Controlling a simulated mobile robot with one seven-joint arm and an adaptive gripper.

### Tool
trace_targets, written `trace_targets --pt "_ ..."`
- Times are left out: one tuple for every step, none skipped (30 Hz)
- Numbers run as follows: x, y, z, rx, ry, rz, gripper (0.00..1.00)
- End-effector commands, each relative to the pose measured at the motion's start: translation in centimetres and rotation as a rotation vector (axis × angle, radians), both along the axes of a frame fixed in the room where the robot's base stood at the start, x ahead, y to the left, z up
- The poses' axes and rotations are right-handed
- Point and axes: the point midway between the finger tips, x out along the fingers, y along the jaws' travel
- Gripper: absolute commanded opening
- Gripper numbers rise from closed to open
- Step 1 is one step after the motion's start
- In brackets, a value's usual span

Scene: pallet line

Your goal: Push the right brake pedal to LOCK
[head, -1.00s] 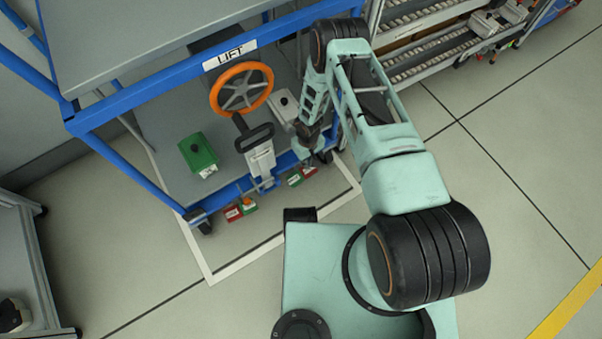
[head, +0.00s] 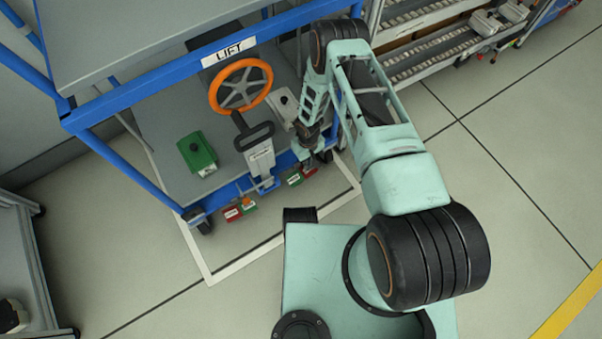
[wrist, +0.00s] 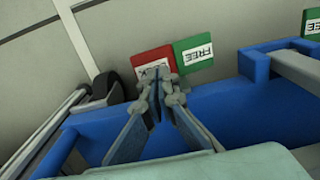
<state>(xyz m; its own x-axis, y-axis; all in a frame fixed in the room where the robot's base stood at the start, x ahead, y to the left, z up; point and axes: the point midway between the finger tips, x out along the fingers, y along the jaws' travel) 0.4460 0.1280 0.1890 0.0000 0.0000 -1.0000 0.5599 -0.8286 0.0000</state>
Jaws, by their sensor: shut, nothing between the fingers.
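The right brake pedal is a red and green pair low on the front of the blue cart. In the wrist view its red plate (wrist: 150,62) is left of its green FREE plate (wrist: 194,52), with the lettering upside down. In the head view the red plate (head: 309,171) is right of the green one (head: 294,180). My gripper (wrist: 158,78) is shut and empty, its tips overlapping the lower part of the red plate and hiding some of its label. I cannot tell whether they touch it. In the head view my gripper (head: 307,153) is just above the pair.
The left pedal pair (head: 240,210) shows red and green too. The cart carries an orange wheel (head: 240,87), a green box (head: 198,153) and a LIFT sign (head: 229,51). The cart's blue rail (wrist: 245,115) runs close under my fingers. A caster (wrist: 108,85) stands beside the pedal.

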Motion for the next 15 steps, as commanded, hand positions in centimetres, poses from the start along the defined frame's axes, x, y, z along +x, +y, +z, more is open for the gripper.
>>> trace_targets --pt "0.0 0.0 -0.16 0.0 0.0 0.0 0.0" --pt "0.0 0.0 -0.21 0.0 0.0 0.0 0.0" --pt "0.0 0.0 -0.27 0.0 0.0 0.0 0.0" --pt "0.0 0.0 -0.31 0.0 0.0 0.0 0.0" --pt "0.0 0.0 -0.36 0.0 0.0 0.0 0.0" --pt "0.0 0.0 -0.42 0.0 0.0 0.0 0.0" --pt "0.0 0.0 -0.47 0.0 0.0 0.0 0.0" --pt "0.01 -0.01 -0.51 0.0 0.0 0.0 0.0" --pt "0.0 0.0 -0.57 0.0 0.0 0.0 0.0" --pt "0.0 0.0 -0.62 0.0 0.0 0.0 0.0" --pt "0.0 0.0 -0.66 0.0 0.0 0.0 0.0" --pt "0.0 0.0 -0.72 0.0 0.0 0.0 0.0" --pt "0.0 0.0 -0.76 0.0 0.0 0.0 0.0" --pt "0.0 0.0 -0.81 0.0 0.0 0.0 0.0" --pt "0.0 0.0 -0.87 0.0 0.0 0.0 0.0"
